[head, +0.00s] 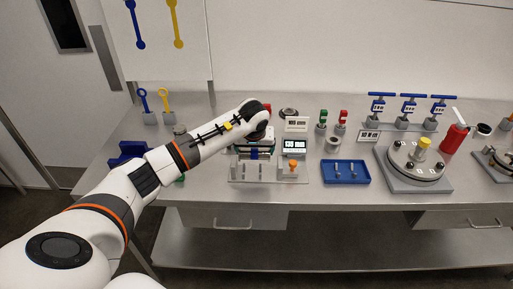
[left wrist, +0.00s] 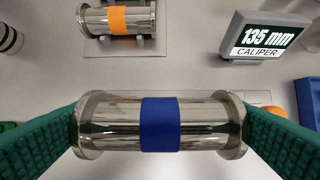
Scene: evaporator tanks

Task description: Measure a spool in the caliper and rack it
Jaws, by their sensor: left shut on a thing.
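My left gripper (left wrist: 160,126) has green ribbed fingers shut on the two flanged ends of a shiny metal spool with a blue band (left wrist: 160,124). The spool lies level across the left wrist view. A second metal spool with an orange band (left wrist: 117,20) rests on a grey cradle (left wrist: 97,47) beyond it. The caliper display (left wrist: 262,38) reads 135 mm and stands to the right; it also shows in the head view (head: 294,146). In the head view my left arm partly hides the held spool and the area behind it. My right gripper is out of view.
Farther right are a round device (head: 415,168), a red extinguisher-like bottle (head: 454,138) and several blue-handled fixtures on a shelf. Bare bench (head: 220,217) shows along the front edge.

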